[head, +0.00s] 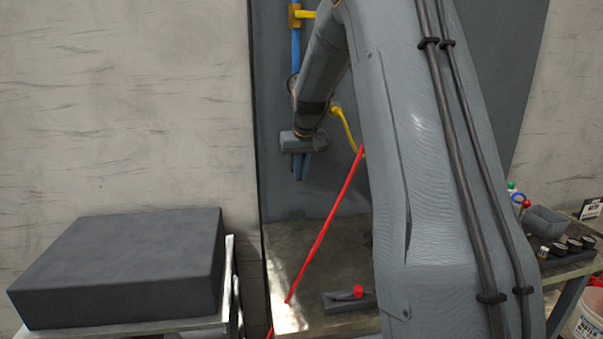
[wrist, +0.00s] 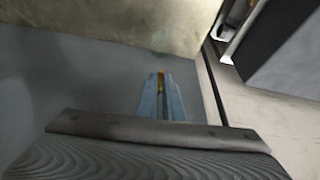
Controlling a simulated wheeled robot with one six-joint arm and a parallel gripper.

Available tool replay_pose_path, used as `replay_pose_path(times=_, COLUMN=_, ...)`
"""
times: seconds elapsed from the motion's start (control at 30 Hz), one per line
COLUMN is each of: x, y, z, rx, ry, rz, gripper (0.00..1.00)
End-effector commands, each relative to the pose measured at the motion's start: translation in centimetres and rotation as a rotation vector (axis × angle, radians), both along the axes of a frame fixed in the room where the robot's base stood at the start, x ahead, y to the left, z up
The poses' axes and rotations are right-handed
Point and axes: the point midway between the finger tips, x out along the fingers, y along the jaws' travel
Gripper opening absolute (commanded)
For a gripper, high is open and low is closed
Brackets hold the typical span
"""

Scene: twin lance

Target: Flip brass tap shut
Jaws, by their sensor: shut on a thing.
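A brass fitting (head: 295,16) with a yellow lever (head: 307,14) sits on a blue upright pipe (head: 296,50) at the top of the head view. It looks like the brass tap. My gripper (head: 301,168) is lower, in front of the dark panel, its blue fingers pointing down. In the wrist view the fingers (wrist: 162,98) are close together, with a small brass-yellow piece (wrist: 161,79) between their tips. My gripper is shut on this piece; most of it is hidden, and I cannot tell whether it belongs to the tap.
A yellow curved hose or handle (head: 345,125) is right of my wrist. A red rod (head: 322,235) slants below. A grey block with a red knob (head: 357,292) lies on the bench. A dark box (head: 120,265) stands at left. My arm hides the middle right.

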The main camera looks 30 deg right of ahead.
Motion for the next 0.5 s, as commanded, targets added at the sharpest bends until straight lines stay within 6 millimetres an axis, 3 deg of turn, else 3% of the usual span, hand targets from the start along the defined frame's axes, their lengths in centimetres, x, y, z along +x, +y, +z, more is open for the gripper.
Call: replay_pose_path(times=0.5, x=0.19, y=0.38, z=0.14, rx=0.0, ry=-0.004, rz=-0.088, gripper=0.0)
